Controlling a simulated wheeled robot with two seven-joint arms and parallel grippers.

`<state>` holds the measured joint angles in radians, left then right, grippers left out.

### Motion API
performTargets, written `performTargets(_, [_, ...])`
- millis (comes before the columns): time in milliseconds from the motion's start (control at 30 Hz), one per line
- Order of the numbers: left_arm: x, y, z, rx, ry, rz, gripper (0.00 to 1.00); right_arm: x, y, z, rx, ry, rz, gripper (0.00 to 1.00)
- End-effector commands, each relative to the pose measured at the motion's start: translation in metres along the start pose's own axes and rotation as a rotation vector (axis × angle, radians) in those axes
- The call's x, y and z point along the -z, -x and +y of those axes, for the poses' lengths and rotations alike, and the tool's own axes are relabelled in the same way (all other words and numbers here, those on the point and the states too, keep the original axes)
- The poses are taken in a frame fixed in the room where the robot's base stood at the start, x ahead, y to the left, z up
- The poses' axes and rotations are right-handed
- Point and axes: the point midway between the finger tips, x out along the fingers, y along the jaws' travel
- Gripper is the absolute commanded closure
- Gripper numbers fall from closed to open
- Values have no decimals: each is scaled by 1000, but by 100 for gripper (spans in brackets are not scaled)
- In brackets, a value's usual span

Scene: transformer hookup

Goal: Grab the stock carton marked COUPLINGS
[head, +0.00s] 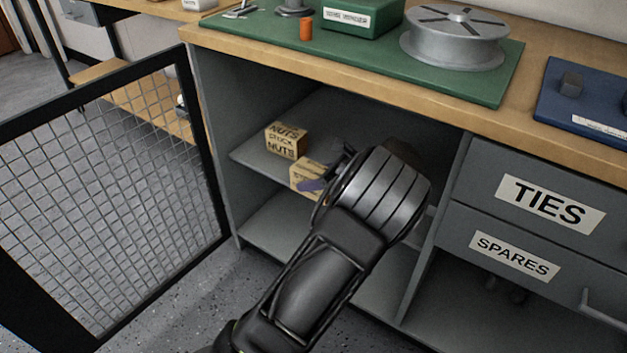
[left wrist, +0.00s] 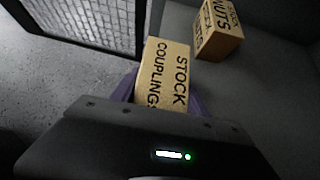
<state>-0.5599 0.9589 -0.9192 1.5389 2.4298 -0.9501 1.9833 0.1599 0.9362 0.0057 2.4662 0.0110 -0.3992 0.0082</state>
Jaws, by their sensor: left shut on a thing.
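The carton marked STOCK COUPLINGS (left wrist: 165,75) is a tan box between the purple-tipped fingers of my left gripper (left wrist: 168,95) in the left wrist view. In the head view the carton (head: 306,176) shows partly at the cabinet's shelf, with my left gripper (head: 326,176) shut on it and hiding its right part. I cannot tell whether the carton still touches the shelf. My right gripper is not in view.
A carton marked NUTS (head: 286,141) stands on the shelf (head: 250,157) just left of and behind the held carton. The open mesh door (head: 110,200) is at the left. Drawers marked TIES (head: 550,204) and SPARES (head: 514,256) are at the right. The worktop (head: 400,95) overhangs the opening.

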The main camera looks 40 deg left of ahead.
Motion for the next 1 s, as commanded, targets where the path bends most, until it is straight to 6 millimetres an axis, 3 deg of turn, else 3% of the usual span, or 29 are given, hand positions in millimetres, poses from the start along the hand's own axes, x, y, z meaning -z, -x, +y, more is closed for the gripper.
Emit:
performTargets(533, [0,0,0,1,0,0,100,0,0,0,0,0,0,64])
performTargets(1000, [-1,1,0,1,1,-1,100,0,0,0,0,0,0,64])
